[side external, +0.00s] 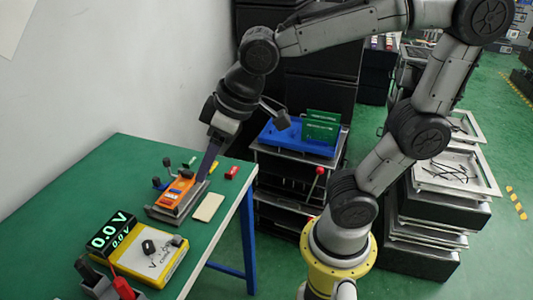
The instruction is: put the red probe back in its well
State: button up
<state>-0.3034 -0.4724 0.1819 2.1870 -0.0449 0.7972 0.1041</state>
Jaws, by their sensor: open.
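The red probe (122,287) stands at the grey holder (96,291) at the bottom left of the side external view. Its thin upper end leans slightly left. Its lower part is hidden, so I cannot tell how it sits in a well. A black probe (87,271) stands tilted beside it.
The yellow meter (178,262) with a dial and a lit 0.0 V display (108,235) stands beside the holder. The orange device (174,192) sits on a grey fixture with black knobs.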

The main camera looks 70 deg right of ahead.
jog(key=s+d+f+m+h, duration=0.1)
jog(key=s+d+m, duration=0.1)
jog(key=s+d, duration=0.5)
jog(key=s, duration=0.2)
jog(key=shift+s+d+f+m+t, duration=0.2)
jog(key=shift+s+m+t, duration=0.1)
jog(key=shift+o, duration=0.3)
dwell(1.2)
